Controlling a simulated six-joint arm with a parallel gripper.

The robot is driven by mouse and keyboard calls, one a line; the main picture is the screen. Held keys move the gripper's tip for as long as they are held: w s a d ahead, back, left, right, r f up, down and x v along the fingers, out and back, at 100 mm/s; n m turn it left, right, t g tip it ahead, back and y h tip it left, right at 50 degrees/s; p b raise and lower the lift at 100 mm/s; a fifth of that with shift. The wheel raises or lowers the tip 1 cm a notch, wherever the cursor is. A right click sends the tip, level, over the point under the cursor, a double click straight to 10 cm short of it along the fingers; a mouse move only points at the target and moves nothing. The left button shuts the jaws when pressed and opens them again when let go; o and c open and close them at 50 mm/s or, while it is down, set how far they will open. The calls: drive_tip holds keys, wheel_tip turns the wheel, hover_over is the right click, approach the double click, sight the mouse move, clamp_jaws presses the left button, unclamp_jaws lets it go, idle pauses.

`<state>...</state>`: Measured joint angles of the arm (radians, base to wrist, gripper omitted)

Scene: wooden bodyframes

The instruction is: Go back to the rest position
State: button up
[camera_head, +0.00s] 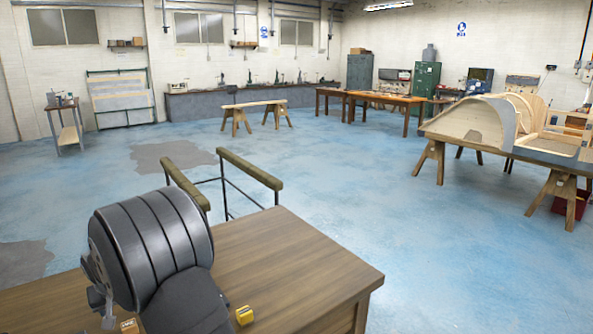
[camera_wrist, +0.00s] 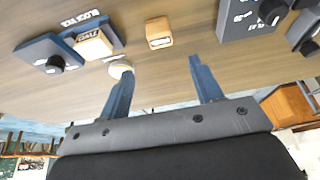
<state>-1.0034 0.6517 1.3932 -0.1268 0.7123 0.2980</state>
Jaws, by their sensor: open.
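My gripper (camera_wrist: 160,66) shows in the wrist view as two blue fingers set well apart, with nothing between them. It is tilted so that the wooden table (camera_wrist: 150,80) fills the upper part of the picture. In the head view my dark arm rises over the near left of the wooden table (camera_head: 300,262), and I cannot make out the fingers there. A wooden block marked TWO (camera_wrist: 93,43) sits by a blue labelled holder (camera_wrist: 95,24). A small orange-tan block (camera_wrist: 158,32) lies on the table, apart from the fingers. A pale round piece (camera_wrist: 121,69) shows behind the left fingertip.
Dark boxes with black knobs stand at the left (camera_wrist: 52,52) and upper right (camera_wrist: 250,18) of the wrist view. In the head view a yellow block (camera_head: 244,315) lies beside my arm. The table's right part is bare. Sawhorse rails (camera_head: 250,168) stand just beyond it.

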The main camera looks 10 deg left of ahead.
drive_tip(key=x, duration=1.2)
drive_tip(key=shift+f, duration=0.35)
drive_tip(key=r, duration=0.5)
drive_tip(key=shift+w+d, duration=0.2)
drive_tip(key=shift+d, duration=0.1)
drive_tip(key=w+d+r, duration=0.4)
drive_tip(key=d+r, duration=0.2)
drive_tip(key=d, duration=0.3)
drive_tip(key=w+d+m+t+h, duration=0.1)
drive_tip(key=w+d+m, duration=0.35)
drive_tip(key=d, duration=0.85)
drive_tip(key=w+d+m+h, duration=0.1)
drive_tip(key=w+d+m, duration=0.1)
drive_tip(key=w+d, duration=0.8)
drive_tip(key=s+d+f+m+h, duration=0.1)
drive_tip(key=s+d+f+m, duration=0.1)
drive_tip(key=d, duration=0.9)
drive_tip(key=s+d+f+m, duration=0.2)
drive_tip(key=d+f, duration=0.2)
drive_tip(key=d, duration=0.8)
drive_tip(key=shift+h, duration=0.4)
drive_tip(key=shift+d, duration=0.1)
